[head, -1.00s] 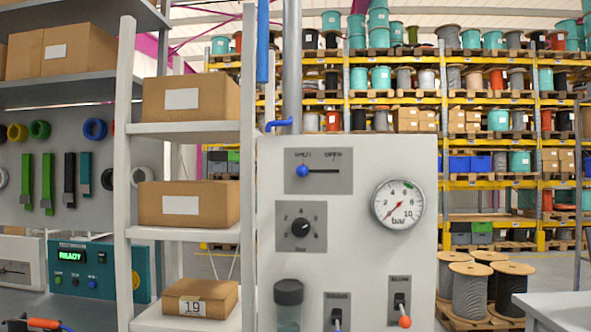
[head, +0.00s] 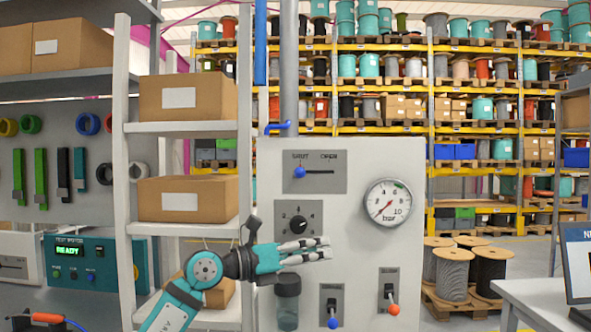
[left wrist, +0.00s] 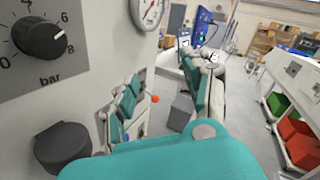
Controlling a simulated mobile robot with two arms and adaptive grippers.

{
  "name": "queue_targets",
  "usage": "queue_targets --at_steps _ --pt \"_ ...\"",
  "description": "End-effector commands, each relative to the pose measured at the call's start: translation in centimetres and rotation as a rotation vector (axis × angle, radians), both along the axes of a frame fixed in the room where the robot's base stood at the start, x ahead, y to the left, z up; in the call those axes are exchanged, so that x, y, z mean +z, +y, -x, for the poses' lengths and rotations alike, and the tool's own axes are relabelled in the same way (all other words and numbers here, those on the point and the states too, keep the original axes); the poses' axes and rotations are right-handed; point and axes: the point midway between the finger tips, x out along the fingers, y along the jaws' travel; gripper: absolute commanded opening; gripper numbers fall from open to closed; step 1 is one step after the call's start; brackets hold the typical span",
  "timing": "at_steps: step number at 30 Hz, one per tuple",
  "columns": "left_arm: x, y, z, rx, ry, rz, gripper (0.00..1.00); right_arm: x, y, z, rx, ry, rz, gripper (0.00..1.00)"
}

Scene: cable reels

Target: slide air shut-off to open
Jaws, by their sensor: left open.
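The air shut-off is a slider with a blue knob (head: 300,172) on a grey plate (head: 330,187) marked SHUT and OPEN, high on the white panel (head: 400,160). The knob sits at the left end of its slot, under SHUT. My right gripper is not in view.
A pressure gauge (head: 388,203) is on the panel's right. Two toggle levers, one blue-tipped (head: 333,322) and one orange-tipped (head: 393,309), sit low on it. A dark-capped filter bowl (head: 287,300) is below my left gripper. A shelf with boxes (head: 185,198) stands left.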

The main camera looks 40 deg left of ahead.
Motion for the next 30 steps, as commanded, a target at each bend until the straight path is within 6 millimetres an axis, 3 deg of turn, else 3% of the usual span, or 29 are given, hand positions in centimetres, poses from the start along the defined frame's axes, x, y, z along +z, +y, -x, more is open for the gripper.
queue_targets --at_steps 1,4,7,11,17,30 --pt "4.7 1.5 2.2 0.081 -0.061 -0.171 0.49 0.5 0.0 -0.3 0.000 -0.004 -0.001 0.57" --pt "10.1 4.6 5.9 0.260 -0.118 -0.405 0.49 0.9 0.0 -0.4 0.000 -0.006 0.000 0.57" --pt "13.4 7.1 8.7 0.404 -0.144 -0.527 0.49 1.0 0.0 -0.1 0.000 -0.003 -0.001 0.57" --pt "15.0 8.8 10.3 0.494 -0.148 -0.581 0.49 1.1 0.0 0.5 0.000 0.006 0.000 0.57" --pt "15.3 8.8 8.3 0.499 -0.146 -0.582 0.49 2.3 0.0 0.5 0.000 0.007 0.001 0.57" --pt "15.5 8.4 -1.3 0.498 -0.145 -0.581 0.49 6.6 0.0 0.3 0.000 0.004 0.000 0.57"
